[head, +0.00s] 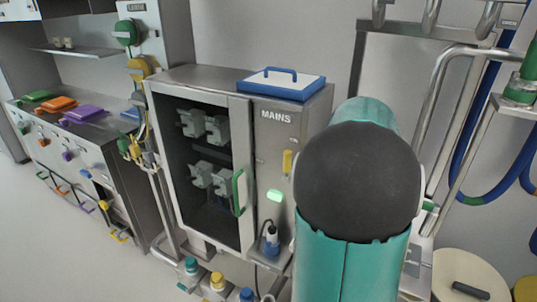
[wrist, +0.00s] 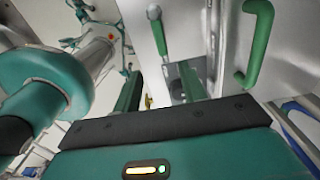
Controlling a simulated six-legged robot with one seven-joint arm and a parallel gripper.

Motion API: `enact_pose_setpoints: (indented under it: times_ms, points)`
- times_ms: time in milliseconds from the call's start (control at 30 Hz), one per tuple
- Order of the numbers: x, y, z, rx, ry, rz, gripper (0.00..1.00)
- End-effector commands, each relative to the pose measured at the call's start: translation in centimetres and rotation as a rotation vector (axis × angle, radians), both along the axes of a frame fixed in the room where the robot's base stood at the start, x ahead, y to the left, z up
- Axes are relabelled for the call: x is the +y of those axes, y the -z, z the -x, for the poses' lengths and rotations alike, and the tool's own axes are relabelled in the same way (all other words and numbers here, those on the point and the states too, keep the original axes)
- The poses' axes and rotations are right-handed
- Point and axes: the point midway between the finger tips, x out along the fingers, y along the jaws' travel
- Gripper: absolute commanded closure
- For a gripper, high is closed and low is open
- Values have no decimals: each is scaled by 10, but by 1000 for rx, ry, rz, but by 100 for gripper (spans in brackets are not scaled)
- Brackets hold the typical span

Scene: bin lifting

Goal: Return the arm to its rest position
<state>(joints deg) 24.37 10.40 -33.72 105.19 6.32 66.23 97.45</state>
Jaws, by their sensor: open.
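My arm (head: 358,210) shows as teal links with a large black joint cap, in the right half of the head view, in front of the MAINS cabinet's right side. The head view does not show my gripper. In the wrist view my gripper (wrist: 160,80) has two green fingers held apart, with nothing seen between them. A grey panel with a green handle (wrist: 256,42) and a lever with a green grip (wrist: 160,36) lie beyond the fingers. I cannot tell the distance to them.
The MAINS cabinet (head: 284,160) stands close by, with grey switch units inside and a blue-edged white lid (head: 281,83) on top. A bench (head: 78,135) is at left. Pipes (head: 440,90) and a blue hose (head: 467,165) are at right. Bare floor shows at lower left.

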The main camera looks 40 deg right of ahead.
Motion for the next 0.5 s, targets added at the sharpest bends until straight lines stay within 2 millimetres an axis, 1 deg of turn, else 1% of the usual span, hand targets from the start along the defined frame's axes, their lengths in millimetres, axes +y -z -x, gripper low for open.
enact_pose_setpoints:
  times_ms: [167, 267, 367, 467, 500]
  points:
    - [0, 0, 0, 0, -2, 0, 58]
    - [8, -2, -4, -12, -48, 0, 58]
    - [33, -9, -16, -45, -199, 3, 58]
    - [75, -21, -33, -98, -461, 21, 58]
    - [95, -26, -39, -120, -585, 32, 58]
